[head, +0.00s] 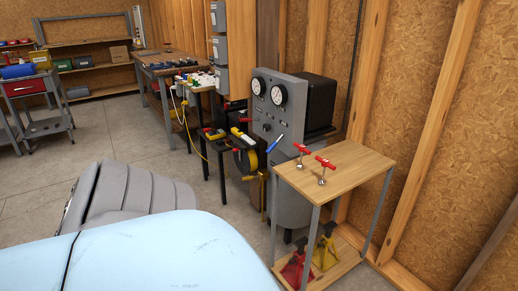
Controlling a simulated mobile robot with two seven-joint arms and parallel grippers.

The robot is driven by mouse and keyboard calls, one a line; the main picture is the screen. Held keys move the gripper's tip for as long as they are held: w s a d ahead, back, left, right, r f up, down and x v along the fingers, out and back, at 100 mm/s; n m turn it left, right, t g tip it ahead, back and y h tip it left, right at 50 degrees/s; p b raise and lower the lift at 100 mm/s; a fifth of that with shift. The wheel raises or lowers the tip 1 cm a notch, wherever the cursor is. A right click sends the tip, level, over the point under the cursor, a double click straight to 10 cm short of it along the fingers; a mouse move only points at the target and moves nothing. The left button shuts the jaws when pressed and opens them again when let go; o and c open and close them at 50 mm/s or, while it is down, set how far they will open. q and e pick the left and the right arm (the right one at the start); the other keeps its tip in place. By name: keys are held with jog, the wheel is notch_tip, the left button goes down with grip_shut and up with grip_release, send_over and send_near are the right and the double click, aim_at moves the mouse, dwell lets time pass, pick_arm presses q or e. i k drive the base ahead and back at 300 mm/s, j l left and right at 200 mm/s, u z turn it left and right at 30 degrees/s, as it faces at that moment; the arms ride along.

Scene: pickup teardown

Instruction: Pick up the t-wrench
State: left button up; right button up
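Two small tools with red T-shaped handles stand on the wooden top of a small cart in the head view. One red T-handled tool (302,149) is near the top's left back edge. The other red T-handled tool (325,163) is closer, near the middle of the top. Each has a short metal shaft going down to a rounded foot. I cannot tell which of them is the t-wrench. Neither of my grippers is in view.
The wooden cart (352,172) has grey legs and a lower shelf with a red jack stand (298,266) and a yellow one (326,250). A grey gauge panel (277,105) stands behind it. A pale blue car body (170,255) and a grey seat (130,192) fill the front left.

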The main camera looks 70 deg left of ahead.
aim_at(325, 163)
jog(key=u, duration=1.6)
jog(key=i+l+u, duration=0.15)
